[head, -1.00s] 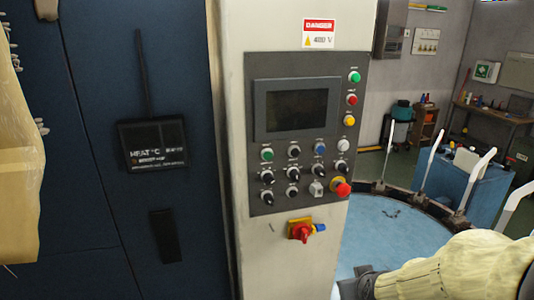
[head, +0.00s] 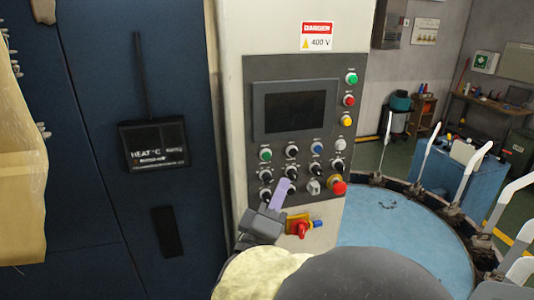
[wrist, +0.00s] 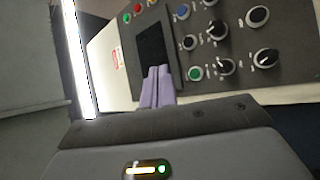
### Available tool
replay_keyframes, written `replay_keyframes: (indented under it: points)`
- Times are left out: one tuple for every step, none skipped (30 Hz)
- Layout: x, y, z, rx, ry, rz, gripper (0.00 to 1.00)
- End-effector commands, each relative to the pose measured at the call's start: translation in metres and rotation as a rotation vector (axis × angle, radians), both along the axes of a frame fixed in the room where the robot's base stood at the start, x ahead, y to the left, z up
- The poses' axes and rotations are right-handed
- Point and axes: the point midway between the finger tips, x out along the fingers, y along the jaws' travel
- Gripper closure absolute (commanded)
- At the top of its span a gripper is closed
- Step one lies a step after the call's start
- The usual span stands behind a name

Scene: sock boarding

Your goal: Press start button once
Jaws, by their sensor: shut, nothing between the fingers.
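The control panel (head: 294,208) is a dark grey plate on a pale column, with a black screen (head: 294,113). A green button (head: 265,154) sits below the screen at the left; it also shows in the wrist view (wrist: 195,73), just right of the fingertips. Another green round one (head: 351,78) is at the panel's top right. The labels are too small to read, so I cannot tell which is marked start. My gripper (head: 284,183) has purple fingers, shut and empty, in front of the panel's lower knobs, below and right of the lower green button. In the wrist view the fingers (wrist: 158,70) lie over the screen's edge.
A red emergency knob (head: 339,188) sits at the panel's lower right. A red and yellow rotary switch (head: 300,228) is below the panel, close to my gripper. Several black knobs surround the lower green button. A round blue table (head: 378,232) stands to the right.

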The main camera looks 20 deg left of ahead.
Motion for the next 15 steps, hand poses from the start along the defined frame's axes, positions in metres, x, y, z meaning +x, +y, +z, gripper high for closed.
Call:
replay_keyframes:
  points:
    - [-0.0039,0.0017,0.0031,-0.010,-0.013,-0.009,1.00]
    - [-0.0050,0.0017,0.0039,-0.014,-0.018,-0.014,1.00]
    - [-0.0055,0.0016,0.0043,-0.015,-0.020,-0.017,1.00]
    - [-0.0056,0.0015,0.0043,-0.016,-0.020,-0.019,1.00]
    - [-0.0054,0.0013,0.0042,-0.016,-0.019,-0.018,1.00]
    - [-0.0053,0.0012,0.0041,-0.015,-0.020,-0.018,1.00]
    - [-0.0052,0.0013,0.0040,-0.015,-0.019,-0.017,1.00]
    - [-0.0051,0.0013,0.0039,-0.015,-0.019,-0.017,1.00]
    - [-0.0051,0.0012,0.0039,-0.015,-0.019,-0.017,1.00]
    - [-0.0050,0.0012,0.0039,-0.014,-0.019,-0.016,1.00]
    - [-0.0048,0.0013,0.0038,-0.014,-0.019,-0.016,1.00]
    - [-0.0042,0.0016,0.0038,-0.014,-0.018,-0.016,1.00]
    - [-0.0036,0.0021,0.0036,-0.014,-0.018,-0.016,1.00]
    - [-0.0028,0.0026,0.0036,-0.014,-0.018,-0.016,1.00]
    - [-0.0014,0.0038,0.0035,-0.013,-0.019,-0.016,1.00]
